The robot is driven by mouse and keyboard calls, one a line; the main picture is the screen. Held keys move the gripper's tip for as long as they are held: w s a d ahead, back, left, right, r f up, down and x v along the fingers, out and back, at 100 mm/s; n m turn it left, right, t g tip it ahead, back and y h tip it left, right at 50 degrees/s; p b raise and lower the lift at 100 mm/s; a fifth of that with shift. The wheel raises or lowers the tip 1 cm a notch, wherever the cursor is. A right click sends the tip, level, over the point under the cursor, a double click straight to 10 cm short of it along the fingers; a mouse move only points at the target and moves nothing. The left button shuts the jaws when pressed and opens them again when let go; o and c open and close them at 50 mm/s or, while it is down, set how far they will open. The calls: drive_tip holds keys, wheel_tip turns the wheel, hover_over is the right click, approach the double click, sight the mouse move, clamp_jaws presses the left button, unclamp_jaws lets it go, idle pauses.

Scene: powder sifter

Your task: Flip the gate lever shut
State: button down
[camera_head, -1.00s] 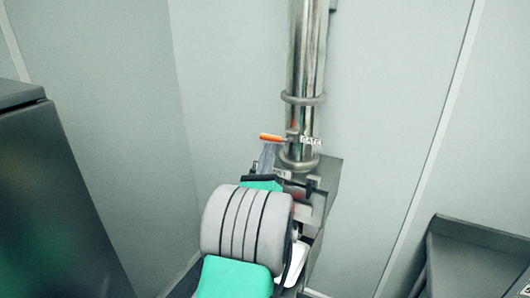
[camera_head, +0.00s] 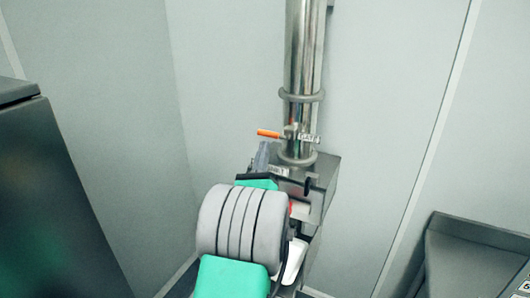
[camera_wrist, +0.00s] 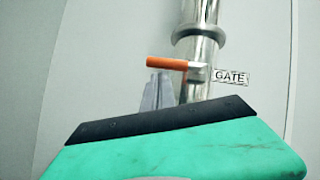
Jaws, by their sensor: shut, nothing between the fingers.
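The gate lever (camera_head: 268,133) has an orange handle that points left from a vertical steel pipe (camera_head: 304,60). In the wrist view the orange lever (camera_wrist: 165,63) lies nearly level, beside a label reading GATE (camera_wrist: 231,77). My gripper (camera_head: 263,148) is just below the lever handle. In the wrist view my gripper (camera_wrist: 158,80) has its grey fingers together, with nothing seen between them. The fingertips appear just under the handle; whether they touch it I cannot tell.
The pipe stands on a grey metal machine body (camera_head: 328,175), partly hidden by my arm. A dark cabinet (camera_head: 50,190) stands at the left and a grey metal bench (camera_head: 480,250) at the right. Pale wall panels are behind.

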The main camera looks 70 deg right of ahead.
drive_tip(key=a+f+b, duration=0.7)
drive_tip(key=a+f, duration=0.1)
drive_tip(key=shift+w+a+f+b, duration=0.15)
drive_tip(key=shift+a+f+b, duration=0.25)
